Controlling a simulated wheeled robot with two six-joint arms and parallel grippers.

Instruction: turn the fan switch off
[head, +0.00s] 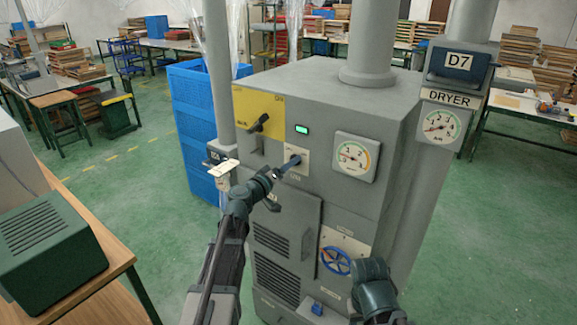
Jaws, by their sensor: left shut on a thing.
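The grey dryer cabinet (330,95) stands in the middle of the head view. A small pale switch plate (305,157) on its front carries a dark blue-grey lever (290,163), which I take as the fan switch; its label is too small to read surely. My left gripper (277,174) is at this plate, shut on the lever, which slants up to the right from the jaws. The jaws hide part of the lever. My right gripper (372,275) is low at the right, in front of the cabinet, apart from the switch; its jaws do not show clearly.
A yellow panel (245,108) with a black lever (260,123) is left of a lit green lamp (301,129). A gauge (355,157) is to the right and a blue handwheel (335,260) below. Blue crates (200,105) stand behind left. A wooden bench (110,240) is at left.

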